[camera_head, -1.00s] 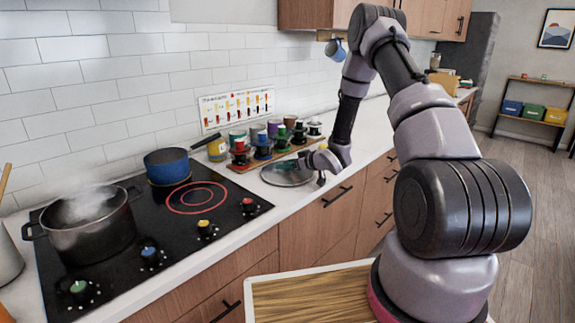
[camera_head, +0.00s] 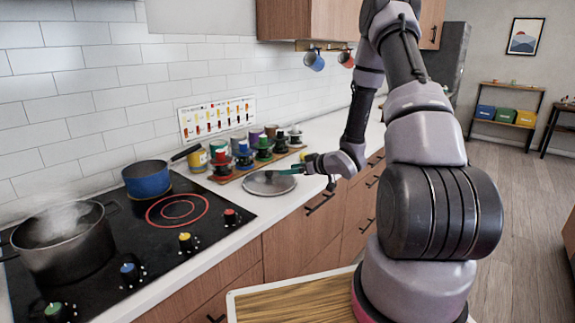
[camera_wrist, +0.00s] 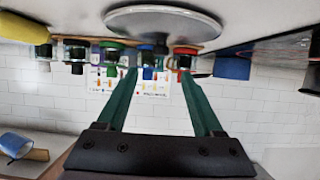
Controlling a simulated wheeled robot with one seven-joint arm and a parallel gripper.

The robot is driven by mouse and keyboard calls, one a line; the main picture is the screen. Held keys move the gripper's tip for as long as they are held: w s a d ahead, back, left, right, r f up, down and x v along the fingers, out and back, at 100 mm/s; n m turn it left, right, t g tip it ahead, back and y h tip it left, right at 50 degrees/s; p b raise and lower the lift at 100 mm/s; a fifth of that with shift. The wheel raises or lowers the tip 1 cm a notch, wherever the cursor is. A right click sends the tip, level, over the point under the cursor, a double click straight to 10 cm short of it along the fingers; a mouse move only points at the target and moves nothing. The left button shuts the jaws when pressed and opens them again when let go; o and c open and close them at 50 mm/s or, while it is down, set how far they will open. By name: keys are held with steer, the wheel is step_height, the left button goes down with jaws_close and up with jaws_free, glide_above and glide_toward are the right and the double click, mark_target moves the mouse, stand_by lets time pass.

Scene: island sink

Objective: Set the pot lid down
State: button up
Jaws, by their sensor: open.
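The pot lid (camera_head: 266,186) is a round grey disc lying flat on the white counter, right of the cooktop. In the wrist view, which is upside down, the lid (camera_wrist: 165,18) shows at the top, beyond my fingertips. My gripper (camera_head: 290,171) is at the lid's right side, its green fingers pointing left towards it. In the wrist view, the gripper (camera_wrist: 160,74) has its two fingers spread with nothing held between them. A dark grey uncovered pot (camera_head: 65,255) steams on the cooktop at the left.
A blue saucepan (camera_head: 147,181) sits at the back of the black cooktop (camera_head: 130,235). A wooden rack (camera_head: 228,178) of coloured jars stands just behind the lid, close to my fingers. Mugs hang under the upper cabinet.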

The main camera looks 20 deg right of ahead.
steer(key=d+r+m+h, duration=0.3)
steer(key=d+r+h, duration=0.25)
steer(key=r, duration=0.75)
steer(key=s+d+r+m+h, duration=0.2)
steer(key=s+r+m+h, duration=0.1)
steer(key=s+r, duration=0.55)
steer(key=s+a+r+m+g+y, duration=0.1)
steer(key=s+a+r, duration=0.1)
steer(key=s, duration=0.6)
steer(key=s+a+r+m+g+y, duration=0.1)
steer(key=s+a+r+m, duration=0.1)
steer(key=s+r, duration=0.3)
steer(key=s+a+r+m+g+y, duration=0.1)
steer(key=s+a+r+m, duration=0.1)
steer(key=s, duration=0.8)
step_height(320, 180, up, 2)
steer(key=shift+s+a+g, duration=0.3)
steer(key=shift+a+g, duration=0.1)
steer(key=shift+a, duration=0.45)
